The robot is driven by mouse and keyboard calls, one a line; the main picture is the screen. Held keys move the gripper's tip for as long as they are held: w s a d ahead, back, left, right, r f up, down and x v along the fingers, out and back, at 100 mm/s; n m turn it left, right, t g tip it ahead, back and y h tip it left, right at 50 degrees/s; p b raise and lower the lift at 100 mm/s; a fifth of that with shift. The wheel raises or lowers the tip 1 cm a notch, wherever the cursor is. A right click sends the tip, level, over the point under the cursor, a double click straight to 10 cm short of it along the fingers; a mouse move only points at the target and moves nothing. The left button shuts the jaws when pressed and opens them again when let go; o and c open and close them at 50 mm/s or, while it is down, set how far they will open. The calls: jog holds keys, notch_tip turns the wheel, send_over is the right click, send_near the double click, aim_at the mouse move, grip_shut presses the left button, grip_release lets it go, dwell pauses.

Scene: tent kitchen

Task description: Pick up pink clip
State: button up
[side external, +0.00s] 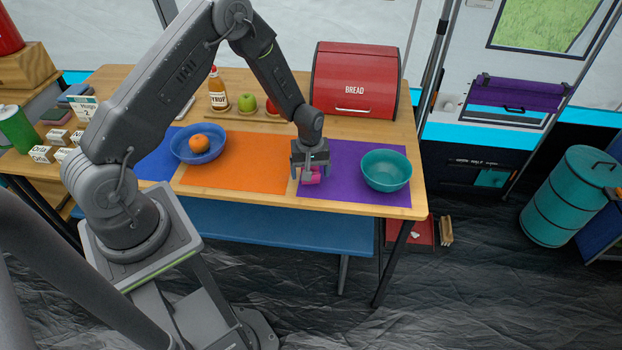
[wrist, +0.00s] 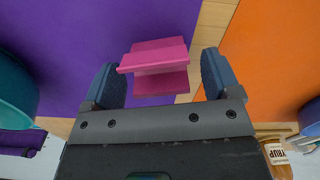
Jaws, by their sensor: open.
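The pink clip (wrist: 158,67) lies on the purple mat (wrist: 90,30) near its edge in the wrist view. In the side view the pink clip (side external: 311,175) shows just under my gripper (side external: 311,172), partly hidden by it. In the wrist view my gripper (wrist: 160,80) is open, with one dark finger to the left of the clip and one to the right. The clip appears between the fingers, with gaps on both sides. I cannot tell exactly how far above the mat the fingertips are.
A teal bowl (side external: 386,171) stands on the purple mat, right of my gripper. A blue bowl (side external: 198,147) with an orange fruit (side external: 199,142) stands to the left. A red bread box (side external: 354,80) stands behind. The orange mat (side external: 240,170) is mostly clear.

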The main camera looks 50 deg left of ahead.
jog(key=shift+c, duration=0.5)
jog(key=c, duration=0.9)
